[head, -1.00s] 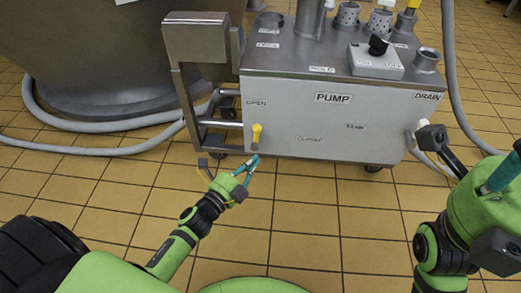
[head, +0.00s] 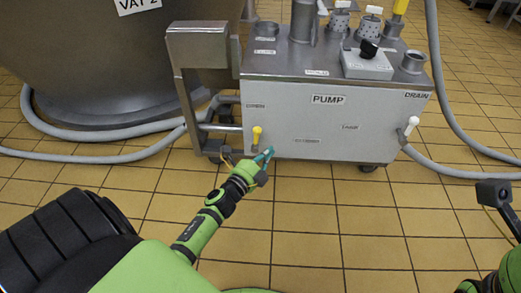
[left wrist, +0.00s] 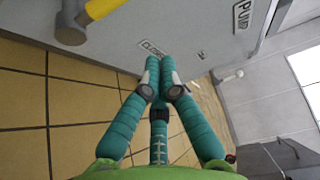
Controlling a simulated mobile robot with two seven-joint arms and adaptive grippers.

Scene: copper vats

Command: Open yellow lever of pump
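The pump (head: 375,140) is a grey metal box marked PUMP. Its small yellow lever (head: 257,131) stands upright at the lower left of the front face. In the left wrist view the lever's yellow handle (left wrist: 101,8) and grey base show at top left, apart from the fingers. My left gripper (head: 266,153) is just below and right of the lever, close to the front face. Its teal fingers (left wrist: 160,64) come together at the tips with nothing seen between them, in front of the CLOSED label (left wrist: 152,47). My right gripper is not visible; only parts of my right arm show at the right edge.
A white-handled drain lever (head: 412,122) sits at the pump's right side with a grey hose (head: 455,168). A large vat (head: 110,50) stands at back left, a hose (head: 90,157) on the floor. The tiled floor (head: 330,215) in front is clear.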

